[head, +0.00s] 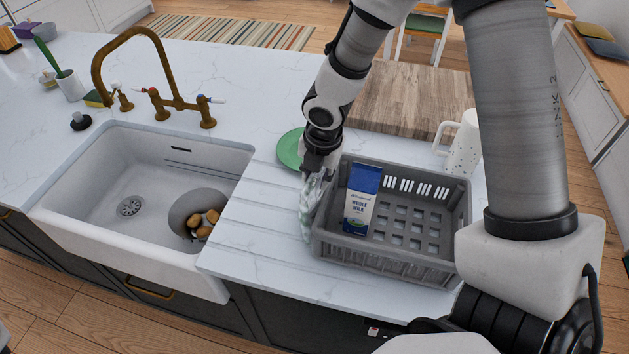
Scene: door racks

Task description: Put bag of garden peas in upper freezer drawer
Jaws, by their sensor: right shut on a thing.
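My right gripper (318,165) points down at the left rim of the grey crate and is shut on a crumpled whitish-green bag (308,207). The bag hangs below the fingers, at the crate's left side; it looks like the bag of garden peas, but its print is too small to read. Whether it touches the crate wall I cannot tell. The freezer and its upper drawer are not in view. My left gripper is not in view.
The grey crate (385,267) stands on the white counter with a blue and white milk carton (361,198) inside. A green plate (289,149), wooden board (405,98) and speckled white jug (463,145) are near. The sink (110,165) holds a bowl with several potatoes.

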